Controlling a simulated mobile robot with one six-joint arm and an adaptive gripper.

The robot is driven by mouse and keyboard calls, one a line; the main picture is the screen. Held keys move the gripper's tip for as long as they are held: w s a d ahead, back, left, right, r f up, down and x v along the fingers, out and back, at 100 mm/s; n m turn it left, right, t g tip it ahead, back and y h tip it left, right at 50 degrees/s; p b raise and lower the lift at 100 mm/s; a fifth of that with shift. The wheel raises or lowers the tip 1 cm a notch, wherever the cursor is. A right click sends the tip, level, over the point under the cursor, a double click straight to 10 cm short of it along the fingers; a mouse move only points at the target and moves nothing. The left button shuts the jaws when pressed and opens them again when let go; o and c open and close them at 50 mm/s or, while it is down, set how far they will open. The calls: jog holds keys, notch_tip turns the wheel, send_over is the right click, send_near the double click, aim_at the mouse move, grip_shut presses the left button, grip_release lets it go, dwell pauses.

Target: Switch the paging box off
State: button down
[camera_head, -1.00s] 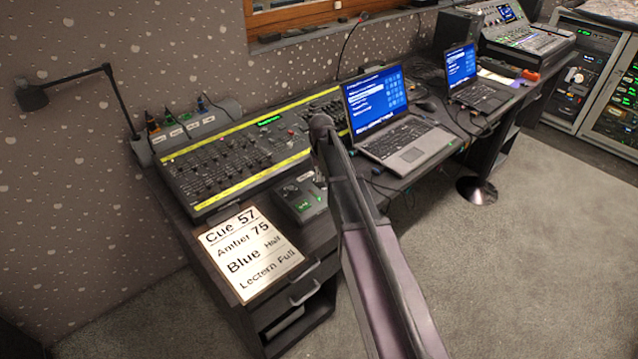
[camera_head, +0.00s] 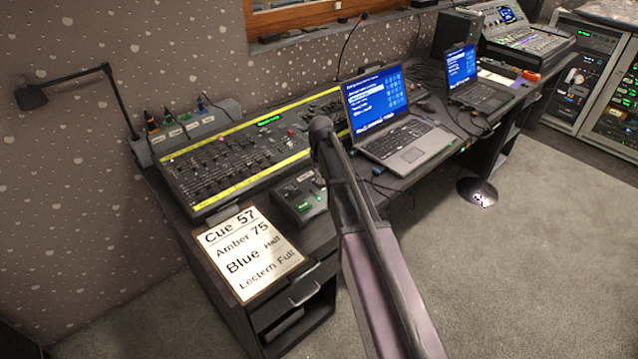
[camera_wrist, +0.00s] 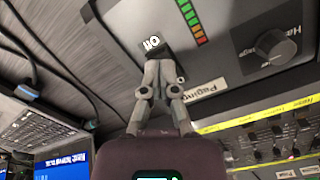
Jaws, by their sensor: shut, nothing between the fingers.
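The paging box (camera_head: 298,197) is a small dark grey unit on the desk in front of the lighting desk, with a green light on it. In the wrist view, the paging box (camera_wrist: 225,65) fills the upper middle and shows upside down, with a round knob, a green-to-red light strip and a "Paging" label. White "ON" lettering (camera_wrist: 152,43) shows right at my fingertips. My gripper (camera_wrist: 158,66) is shut and empty, its tips over or touching the box there; contact is unclear. The switch itself is mostly hidden by the fingers. In the head view my arm hides the gripper.
The lighting desk (camera_head: 225,160) with yellow strips stands behind the paging box. A cue sheet (camera_head: 250,253) lies to its left front. A laptop (camera_head: 385,115) stands to the right, with cables around it. A thin gooseneck rises behind.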

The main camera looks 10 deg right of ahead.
jog(key=shift+f+b, duration=0.35)
jog(key=shift+f, duration=0.05)
jog(key=shift+r, duration=0.2)
dwell(0.3)
jog(key=shift+r+p, duration=3.35)
jog(key=shift+p, duration=0.2)
jog(key=s+r+p, duration=0.2)
jog(key=s, duration=2.3)
jog(key=shift+s+r, duration=0.15)
jog(key=shift+r, duration=0.1)
